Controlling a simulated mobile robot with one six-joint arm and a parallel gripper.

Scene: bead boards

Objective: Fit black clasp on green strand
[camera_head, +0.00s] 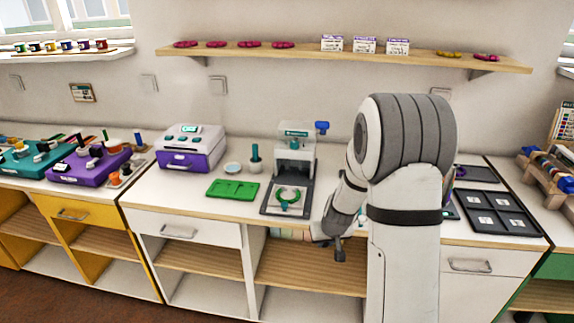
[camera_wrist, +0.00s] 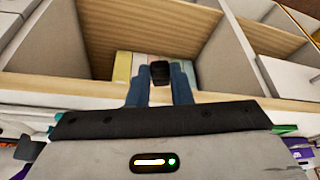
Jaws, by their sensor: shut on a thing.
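My gripper (camera_head: 334,236) is in front of the counter's front edge, to the right of the press, pointing down. In the wrist view its blue fingers (camera_wrist: 159,86) are shut on a small black block, which looks like the black clasp (camera_wrist: 160,71). A green ring, which looks like the green strand (camera_head: 289,197), lies on the base of the grey press (camera_head: 296,150) on the counter. My gripper is apart from it, lower and to the right. Whether the ring has a gap cannot be made out.
A green tray (camera_head: 232,189) lies left of the press, with a purple and white machine (camera_head: 188,150) behind it. A black tray (camera_head: 498,213) is at the right. Open wooden shelves (camera_head: 312,265) are below the counter. My arm hides part of the counter.

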